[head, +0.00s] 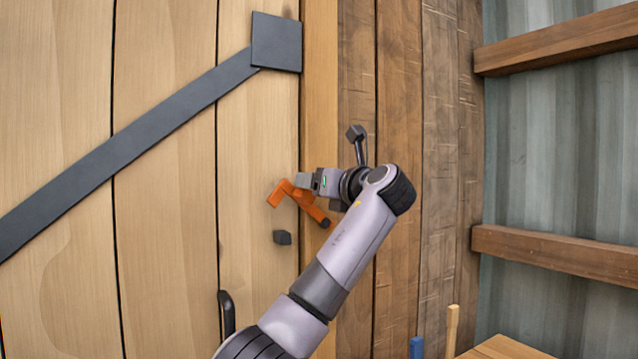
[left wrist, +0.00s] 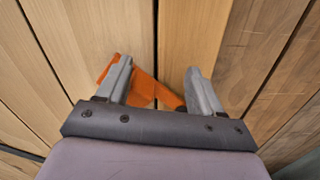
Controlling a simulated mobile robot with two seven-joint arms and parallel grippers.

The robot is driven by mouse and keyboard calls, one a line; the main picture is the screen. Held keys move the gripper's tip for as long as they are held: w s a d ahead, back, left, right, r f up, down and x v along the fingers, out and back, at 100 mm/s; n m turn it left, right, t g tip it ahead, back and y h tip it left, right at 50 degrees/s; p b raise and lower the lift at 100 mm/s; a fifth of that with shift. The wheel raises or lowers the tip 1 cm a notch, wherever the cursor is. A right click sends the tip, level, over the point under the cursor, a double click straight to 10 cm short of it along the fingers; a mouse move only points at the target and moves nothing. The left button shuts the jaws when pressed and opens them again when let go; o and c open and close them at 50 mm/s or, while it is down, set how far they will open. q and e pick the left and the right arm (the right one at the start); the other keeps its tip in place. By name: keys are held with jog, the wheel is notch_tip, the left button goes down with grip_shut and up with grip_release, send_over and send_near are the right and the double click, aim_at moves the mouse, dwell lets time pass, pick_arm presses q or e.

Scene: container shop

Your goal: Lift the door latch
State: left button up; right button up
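The orange latch (head: 306,203) lies across the seam between the pale door (head: 165,130) and the frame post. It slants, its left end higher than its right end, where a dark pin shows. A small dark block (head: 282,238) is on the door below it, apart from the bar. My left gripper (head: 304,181) is at the latch and partly covers it. In the left wrist view its two grey fingers (left wrist: 161,85) are spread, with the orange latch (left wrist: 143,88) showing between and beyond them. Contact cannot be told. My right gripper is not in view.
A black handle (head: 227,314) is low on the door, and a dark diagonal brace (head: 130,145) crosses it. Darker plank wall (head: 405,100) stands to the right. A wooden surface (head: 500,349), with blue and tan upright items beside it, is at the bottom right.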

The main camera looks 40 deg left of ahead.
pick_arm(q)
jog(key=shift+w+d+f, duration=0.15)
jog(key=shift+d+f, duration=0.1)
jog(key=shift+f, duration=0.05)
jog(key=b+v, duration=0.1)
jog(key=v, duration=0.7)
jog(key=shift+r, duration=0.2)
